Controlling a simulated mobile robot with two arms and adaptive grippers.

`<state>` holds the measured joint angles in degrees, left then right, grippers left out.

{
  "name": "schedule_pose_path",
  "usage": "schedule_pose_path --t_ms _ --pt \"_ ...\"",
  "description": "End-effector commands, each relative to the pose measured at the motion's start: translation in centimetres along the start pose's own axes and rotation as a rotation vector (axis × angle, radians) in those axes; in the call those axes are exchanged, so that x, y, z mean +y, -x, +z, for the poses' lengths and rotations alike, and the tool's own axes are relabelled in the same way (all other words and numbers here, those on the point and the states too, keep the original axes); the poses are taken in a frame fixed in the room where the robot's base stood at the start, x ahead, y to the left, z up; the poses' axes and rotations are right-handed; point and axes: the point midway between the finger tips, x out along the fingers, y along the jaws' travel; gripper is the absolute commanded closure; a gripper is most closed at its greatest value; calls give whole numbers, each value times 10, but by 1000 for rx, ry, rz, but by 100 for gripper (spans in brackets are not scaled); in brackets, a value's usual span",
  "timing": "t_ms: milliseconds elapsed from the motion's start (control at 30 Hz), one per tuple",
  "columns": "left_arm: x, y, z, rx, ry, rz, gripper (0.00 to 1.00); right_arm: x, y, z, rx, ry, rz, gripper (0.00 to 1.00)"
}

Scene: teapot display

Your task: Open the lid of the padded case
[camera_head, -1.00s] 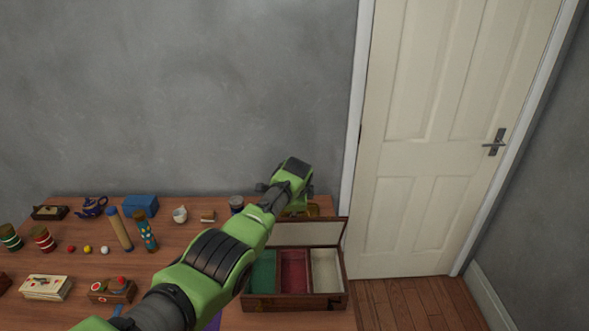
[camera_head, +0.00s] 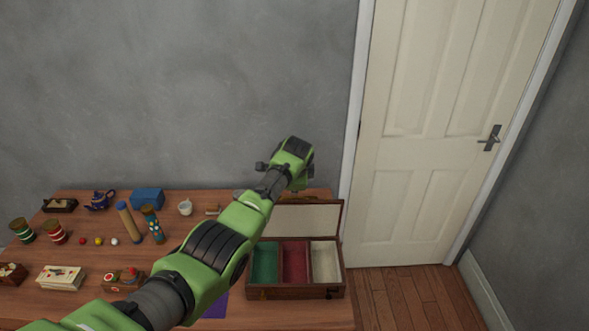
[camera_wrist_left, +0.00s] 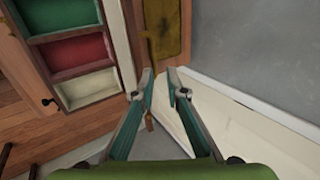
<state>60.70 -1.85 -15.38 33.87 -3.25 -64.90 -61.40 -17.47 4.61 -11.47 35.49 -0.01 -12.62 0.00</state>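The padded case (camera_head: 295,291) is a wooden box at the table's front right, with green, red and white padded compartments. Its lid (camera_head: 307,217) stands up open at the back, its pale lining facing forward. In the left wrist view the case (camera_wrist_left: 118,42) is at the upper left. My left arm reaches over the table, and its gripper (camera_head: 290,160) is above and behind the raised lid. In the left wrist view the gripper's fingers (camera_wrist_left: 161,78) are apart, with nothing gripped between them. My right gripper is not in view.
A blue box (camera_head: 148,199), a purple teapot (camera_head: 100,200), a white cup (camera_head: 185,208) and small coloured balls (camera_head: 98,241) stand on the table's left. A brass-coloured panel (camera_wrist_left: 168,25) lies beyond the case. The door (camera_head: 420,200) is to the right.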

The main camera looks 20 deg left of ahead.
Motion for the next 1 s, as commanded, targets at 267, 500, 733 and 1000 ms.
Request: schedule_pose_path --t_ms 267,500,733,1000 --pt "-4 16 0 2 0 4 87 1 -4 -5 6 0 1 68" --pt "-10 32 0 1 1 6 87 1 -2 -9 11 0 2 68" --pt "-15 46 0 1 0 8 87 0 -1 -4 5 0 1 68" --pt "-21 61 0 1 0 7 87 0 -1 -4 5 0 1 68"
